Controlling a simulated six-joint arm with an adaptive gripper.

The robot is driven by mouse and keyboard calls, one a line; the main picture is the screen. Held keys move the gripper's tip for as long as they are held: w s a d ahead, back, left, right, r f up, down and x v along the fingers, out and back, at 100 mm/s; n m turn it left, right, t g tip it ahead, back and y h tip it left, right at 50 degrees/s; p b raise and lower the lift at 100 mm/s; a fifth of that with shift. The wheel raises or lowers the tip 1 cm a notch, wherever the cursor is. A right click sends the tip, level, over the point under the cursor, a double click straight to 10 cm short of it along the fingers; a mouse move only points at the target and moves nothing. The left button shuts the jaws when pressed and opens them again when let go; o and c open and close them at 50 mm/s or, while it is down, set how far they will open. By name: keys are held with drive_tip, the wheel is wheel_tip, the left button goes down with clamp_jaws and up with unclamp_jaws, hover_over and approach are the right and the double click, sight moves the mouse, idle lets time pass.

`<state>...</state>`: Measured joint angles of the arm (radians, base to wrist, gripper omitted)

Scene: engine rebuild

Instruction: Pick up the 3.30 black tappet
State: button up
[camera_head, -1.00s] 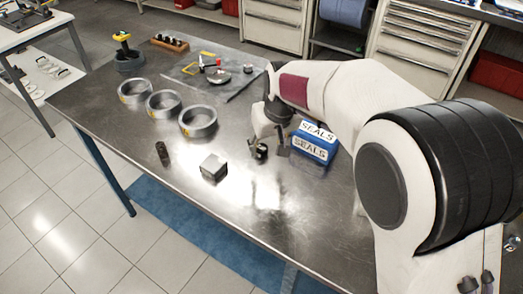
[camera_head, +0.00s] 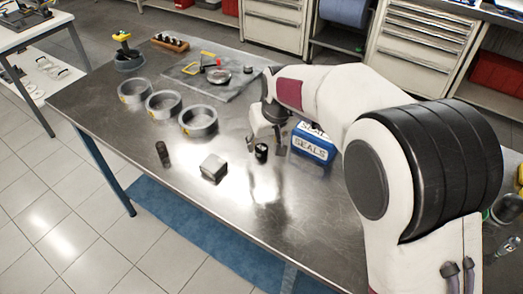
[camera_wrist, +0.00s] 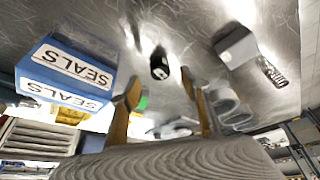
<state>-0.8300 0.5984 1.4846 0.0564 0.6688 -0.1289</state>
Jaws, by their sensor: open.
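A small black cylinder, the tappet (camera_head: 261,152), stands on the steel table between the grey block and the blue SEALS box. Any size marking is too small to read. It also shows in the wrist view (camera_wrist: 159,65), beyond the fingertips and roughly centred between them. My gripper (camera_head: 267,147) is open and empty, just behind the tappet in the head view. Its two fingers (camera_wrist: 163,88) are spread apart in the wrist view, with the tappet clear of both.
The blue SEALS box (camera_head: 314,146) stands close to the gripper's right. A grey block (camera_head: 214,168) and a dark upright cylinder (camera_head: 163,153) stand to the left. Three metal rings (camera_head: 198,121) are behind. A tray (camera_head: 237,80) with parts lies farther back. The table front is clear.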

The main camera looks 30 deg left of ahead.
sight(262, 149)
idle(0.3)
drive_tip(key=shift+x, duration=2.6)
drive_tip(key=shift+c, duration=0.4)
drive_tip(key=shift+r, duration=0.1)
drive_tip(key=c, duration=1.1)
